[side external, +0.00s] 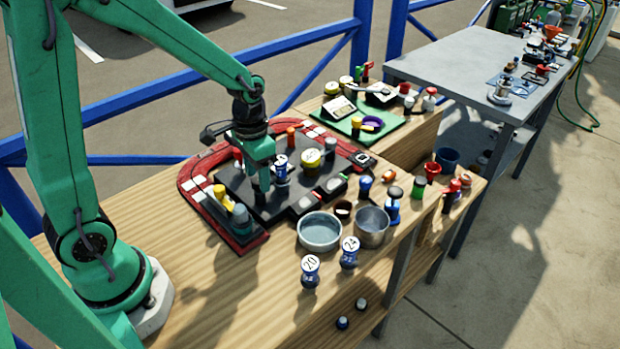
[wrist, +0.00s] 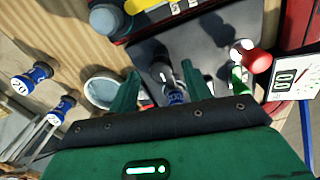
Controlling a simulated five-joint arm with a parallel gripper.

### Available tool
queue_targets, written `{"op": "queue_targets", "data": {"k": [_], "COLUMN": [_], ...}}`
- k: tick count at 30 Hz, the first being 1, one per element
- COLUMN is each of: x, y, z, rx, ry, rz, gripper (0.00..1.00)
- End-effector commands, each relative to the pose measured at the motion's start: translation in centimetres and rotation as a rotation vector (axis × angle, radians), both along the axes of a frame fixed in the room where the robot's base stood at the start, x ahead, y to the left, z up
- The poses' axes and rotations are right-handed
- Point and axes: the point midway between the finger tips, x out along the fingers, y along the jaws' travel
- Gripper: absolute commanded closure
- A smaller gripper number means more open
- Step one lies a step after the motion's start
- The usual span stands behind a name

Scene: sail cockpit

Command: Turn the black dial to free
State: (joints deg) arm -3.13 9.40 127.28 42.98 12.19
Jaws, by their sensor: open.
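The black dial (side external: 259,198) seems to be the dark upright knob on the dark grey panel (side external: 285,208), under my gripper in the side view. My gripper (side external: 262,178) points down over it and is open. In the wrist view its green fingers stand apart (wrist: 160,70), with a dark knob (wrist: 162,74) between them that looks like the dial. I cannot tell whether either finger touches it. No "free" marking can be read, and the dial's pointing direction is not clear.
A blue-and-white knob (side external: 282,166) and a yellow-topped knob (side external: 311,160) stand close to my gripper on the panel. A red frame (side external: 240,240) edges it. A round metal bowl (side external: 319,232) and a metal cup (side external: 372,226) stand at the front. The wood at front left is clear.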

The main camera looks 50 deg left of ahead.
Motion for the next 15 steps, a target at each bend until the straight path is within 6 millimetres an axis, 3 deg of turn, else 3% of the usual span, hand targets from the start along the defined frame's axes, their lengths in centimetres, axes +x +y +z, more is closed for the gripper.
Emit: {"op": "queue_targets", "data": {"k": [6, 14, 15], "x": [0.0, 0.0, 0.0], "y": [0.04, 0.04, 0.04], "z": [-1.15, -1.23, -1.22], "rx": [0.0, 0.0, 0.0], "ry": [0.0, -0.001, -0.001], "rz": [0.0, 0.0, 0.0], "gripper": [0.51, 0.51, 0.55]}}
